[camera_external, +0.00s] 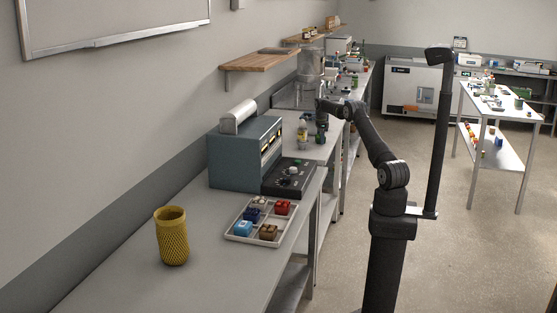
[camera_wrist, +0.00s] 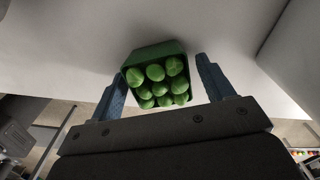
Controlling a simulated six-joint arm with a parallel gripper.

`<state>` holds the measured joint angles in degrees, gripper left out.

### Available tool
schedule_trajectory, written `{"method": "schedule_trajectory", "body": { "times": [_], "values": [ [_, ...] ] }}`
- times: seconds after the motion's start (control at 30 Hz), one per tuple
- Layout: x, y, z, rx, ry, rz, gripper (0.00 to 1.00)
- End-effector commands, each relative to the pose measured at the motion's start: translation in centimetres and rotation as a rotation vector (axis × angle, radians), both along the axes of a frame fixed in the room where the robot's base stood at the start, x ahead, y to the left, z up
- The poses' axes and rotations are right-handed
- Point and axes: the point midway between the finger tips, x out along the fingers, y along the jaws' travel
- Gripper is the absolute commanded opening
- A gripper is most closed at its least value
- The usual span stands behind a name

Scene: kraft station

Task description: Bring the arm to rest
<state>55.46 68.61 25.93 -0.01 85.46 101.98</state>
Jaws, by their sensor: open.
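My gripper (camera_wrist: 161,65) is open in the wrist view, with one blue finger on each side of a green box (camera_wrist: 150,52). The box holds several green, round-ended pieces (camera_wrist: 155,73). Gaps show between the box and both fingers, so they look apart from it; the distance along the fingers is hard to judge. In the external view my arm reaches left over the far part of the bench, and my gripper (camera_external: 321,117) points down above a small dark green thing (camera_external: 320,137), probably the same box. Detail there is too small to read.
A bottle (camera_external: 302,131) stands just left of my gripper. Nearer are a grey-blue machine (camera_external: 232,160), a tray (camera_external: 240,238) of coloured blocks and a yellow cup (camera_external: 171,236). A wooden shelf (camera_external: 262,60) is on the wall. The bench front is mostly clear.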

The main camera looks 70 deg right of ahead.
Motion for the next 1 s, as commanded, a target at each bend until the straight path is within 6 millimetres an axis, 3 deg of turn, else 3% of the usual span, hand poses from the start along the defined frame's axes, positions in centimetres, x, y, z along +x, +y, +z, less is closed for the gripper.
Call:
{"method": "schedule_trajectory", "body": {
  "times": [0.23,0.9,1.0],
  "values": [
    [-0.4,-0.1,4.8,-0.002,-0.001,-0.002,0.74],
    [-11.9,-1.0,11.5,-0.002,-0.001,-0.004,0.74],
    [-10.6,0.8,11.3,0.001,0.000,-0.008,0.74]
  ]
}}
